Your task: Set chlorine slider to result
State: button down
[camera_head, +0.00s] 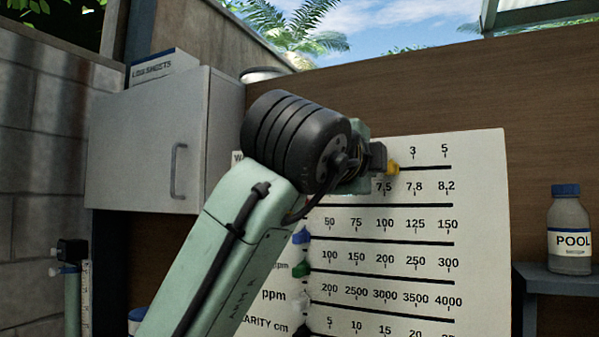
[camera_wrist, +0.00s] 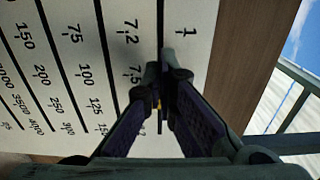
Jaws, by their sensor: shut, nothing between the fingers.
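A white board (camera_head: 480,240) with several black scale tracks is fixed to the brown wall. Its top track shows the numbers 3 and 5 in the head view, and 1 in the wrist view. A yellow slider (camera_head: 393,168) sits on this top track, a little left of the 3. My gripper (camera_head: 380,158) is at the top track, just left of the yellow slider and close against it; I cannot tell whether they touch. In the wrist view my gripper (camera_wrist: 168,72) has its fingertips together near the board. A small yellow patch (camera_wrist: 156,103) shows behind the fingers.
Blue (camera_head: 301,236), green (camera_head: 301,269) and white (camera_head: 301,300) sliders sit at the left ends of lower tracks. A grey cabinet (camera_head: 150,140) carries a log-sheets box (camera_head: 163,66). A pool bottle (camera_head: 569,230) stands on the right shelf (camera_head: 560,283).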

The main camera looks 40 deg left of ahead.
jog(key=shift+w+d, duration=0.4)
jog(key=shift+d, duration=0.85)
jog(key=shift+w+d, duration=0.35)
jog(key=shift+d, duration=0.85)
jog(key=shift+w+d, duration=0.4)
jog(key=shift+d, duration=0.85)
jog(key=shift+s+a, duration=0.25)
jog(key=shift+a, duration=0.5)
jog(key=v, duration=0.7)
jog(key=shift+b, duration=0.35)
